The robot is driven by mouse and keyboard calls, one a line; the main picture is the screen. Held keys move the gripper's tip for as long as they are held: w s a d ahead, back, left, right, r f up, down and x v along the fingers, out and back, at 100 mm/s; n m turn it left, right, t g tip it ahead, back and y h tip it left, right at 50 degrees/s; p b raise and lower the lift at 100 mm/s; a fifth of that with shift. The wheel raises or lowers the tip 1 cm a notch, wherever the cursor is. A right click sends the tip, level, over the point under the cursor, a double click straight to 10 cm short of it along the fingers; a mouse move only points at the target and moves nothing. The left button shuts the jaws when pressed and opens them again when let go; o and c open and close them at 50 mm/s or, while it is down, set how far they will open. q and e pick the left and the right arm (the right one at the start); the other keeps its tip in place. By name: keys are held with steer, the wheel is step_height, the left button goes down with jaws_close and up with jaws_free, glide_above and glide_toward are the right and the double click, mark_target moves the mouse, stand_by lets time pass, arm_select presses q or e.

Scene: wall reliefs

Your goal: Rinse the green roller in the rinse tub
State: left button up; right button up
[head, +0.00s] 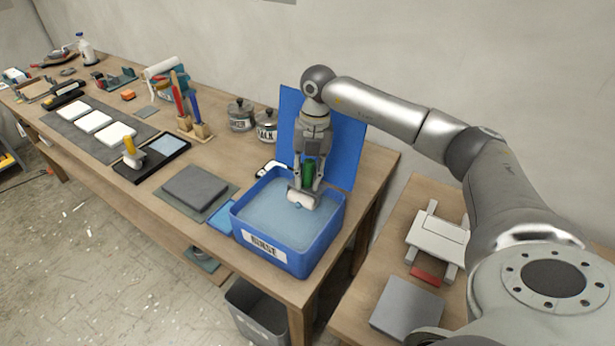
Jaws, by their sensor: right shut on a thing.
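The rinse tub (275,254) is a blue open box with a white label, filled with water, at the right end of the long table. A blue splash panel (344,150) stands behind it. My right gripper (306,182) points down over the tub and is shut on the green roller (310,167), holding it by its green handle. The roller's pale cylinder is low over the water at the tub's right side; I cannot tell whether it touches the water. My left gripper is not in view.
Left of the tub are a grey slab (194,187) and a black tray (152,158) with a yellow-handled roller (130,148). Two metal pots (241,115) stand behind. A grey bin (259,311) is below. A side table at right holds a white frame device (438,238).

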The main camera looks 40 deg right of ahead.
mark_target(307, 162)
step_height(307, 162, up, 6)
steer(key=p, duration=0.3)
steer(key=shift+f, duration=0.1)
steer(key=shift+f, duration=0.15)
